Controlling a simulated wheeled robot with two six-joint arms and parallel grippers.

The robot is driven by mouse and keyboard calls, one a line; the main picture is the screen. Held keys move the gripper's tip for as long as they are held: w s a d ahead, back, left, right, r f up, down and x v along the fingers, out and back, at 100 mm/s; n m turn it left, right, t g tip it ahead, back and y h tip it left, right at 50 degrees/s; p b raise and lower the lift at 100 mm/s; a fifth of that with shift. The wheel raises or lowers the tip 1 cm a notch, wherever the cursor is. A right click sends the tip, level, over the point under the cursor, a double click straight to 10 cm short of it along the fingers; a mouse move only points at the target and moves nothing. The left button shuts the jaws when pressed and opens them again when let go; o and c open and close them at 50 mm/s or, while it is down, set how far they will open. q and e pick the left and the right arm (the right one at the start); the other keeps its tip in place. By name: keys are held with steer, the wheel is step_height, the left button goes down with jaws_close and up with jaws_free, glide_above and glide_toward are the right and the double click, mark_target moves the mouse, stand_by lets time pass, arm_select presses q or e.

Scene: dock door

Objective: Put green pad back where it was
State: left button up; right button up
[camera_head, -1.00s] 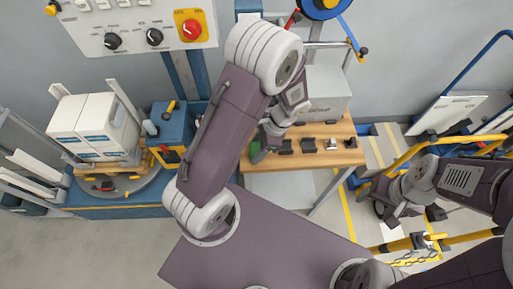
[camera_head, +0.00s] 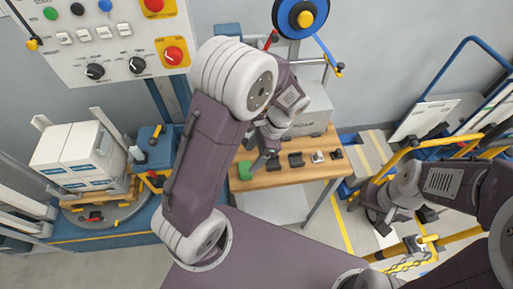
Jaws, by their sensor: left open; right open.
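The green pad (camera_head: 245,170) lies at the left end of the wooden table top (camera_head: 285,178), at the left end of a row of small dark pads. My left gripper (camera_head: 262,160) is open, low over the table just right of the green pad. Whether it touches the pad or the nearest dark pad (camera_head: 273,164) I cannot tell. My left arm hides part of the table's left side. My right gripper (camera_head: 384,224) is open and empty at the right, away from the table, near yellow rails.
More dark pads (camera_head: 296,160) and a light-topped piece (camera_head: 317,157) sit along the table. A grey box (camera_head: 312,108) stands behind them. A control panel (camera_head: 100,40) and a turntable with white boxes (camera_head: 75,152) are at left. A yellow rail (camera_head: 465,235) is near my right arm.

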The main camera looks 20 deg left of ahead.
arm_select(q)
steer(key=v, duration=0.5)
steer(key=s+a+f+n+t+h, duration=0.2)
steer(key=s+n, duration=0.4)
steer(key=n, duration=0.6)
steer(key=shift+s+f+t+h, duration=0.25)
steer(key=shift+f+t+h, duration=0.15)
steer(key=shift+t+h, duration=0.55)
